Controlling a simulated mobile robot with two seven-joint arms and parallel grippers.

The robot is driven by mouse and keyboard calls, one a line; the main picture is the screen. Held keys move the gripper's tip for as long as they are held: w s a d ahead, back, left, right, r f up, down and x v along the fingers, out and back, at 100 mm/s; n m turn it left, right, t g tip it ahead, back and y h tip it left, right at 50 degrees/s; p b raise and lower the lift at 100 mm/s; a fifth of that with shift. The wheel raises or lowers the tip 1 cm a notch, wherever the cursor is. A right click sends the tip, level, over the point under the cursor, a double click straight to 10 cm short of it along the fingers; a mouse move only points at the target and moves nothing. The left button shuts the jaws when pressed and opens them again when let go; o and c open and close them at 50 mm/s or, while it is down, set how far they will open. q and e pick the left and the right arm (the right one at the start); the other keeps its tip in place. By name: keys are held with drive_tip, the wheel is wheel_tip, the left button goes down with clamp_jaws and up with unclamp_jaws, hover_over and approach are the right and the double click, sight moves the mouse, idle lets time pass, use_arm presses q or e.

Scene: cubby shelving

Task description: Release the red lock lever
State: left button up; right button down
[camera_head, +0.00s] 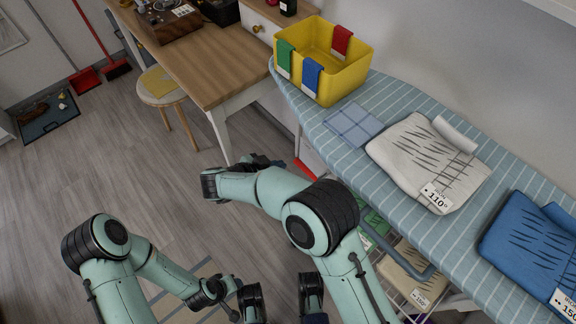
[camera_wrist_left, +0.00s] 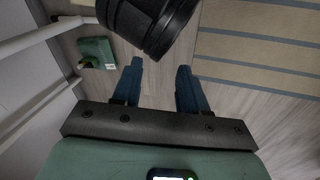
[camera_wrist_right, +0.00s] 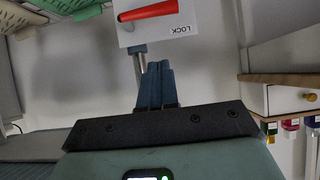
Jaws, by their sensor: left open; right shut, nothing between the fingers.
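The red lock lever (camera_wrist_right: 150,11) shows at the top of the right wrist view, on a white box marked LOCK (camera_wrist_right: 160,34). It lies nearly level across the picture, slightly tilted. In the head view, a small red strip (camera_head: 304,171) shows beside the ironing board, partly hidden by my right arm. My right gripper (camera_wrist_right: 158,66) is shut and empty, its fingertips below the box in the picture and apart from the lever. In the head view it is mostly hidden by its arm (camera_head: 265,160). My left gripper (camera_wrist_left: 159,66) is open and empty above the floor.
The striped ironing board (camera_head: 300,103) holds a yellow basket (camera_head: 322,85), folded cloths and garments. A wooden table (camera_head: 205,65) and a stool (camera_head: 160,84) stand behind. A drawer (camera_wrist_right: 292,98) is at the right wrist view's right.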

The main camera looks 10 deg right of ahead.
drive_tip(key=b, duration=0.3)
hover_over(299, 166)
drive_tip(key=s+a, duration=0.2)
drive_tip(key=s, duration=0.1)
wheel_tip(299, 166, down, 5)
use_arm(q)
wheel_tip(299, 166, down, 6)
drive_tip(key=a+b, duration=0.1)
drive_tip(key=a, duration=0.1)
drive_tip(key=shift+a+y, duration=0.25)
drive_tip(key=shift+y, duration=0.05)
use_arm(e)
drive_tip(key=f, duration=0.1)
drive_tip(key=d+f, duration=0.1)
drive_tip(key=w+f, duration=0.1)
drive_tip(key=f, duration=0.1)
drive_tip(key=shift+d, duration=0.2)
use_arm(q)
drive_tip(key=shift+w+r, duration=0.2)
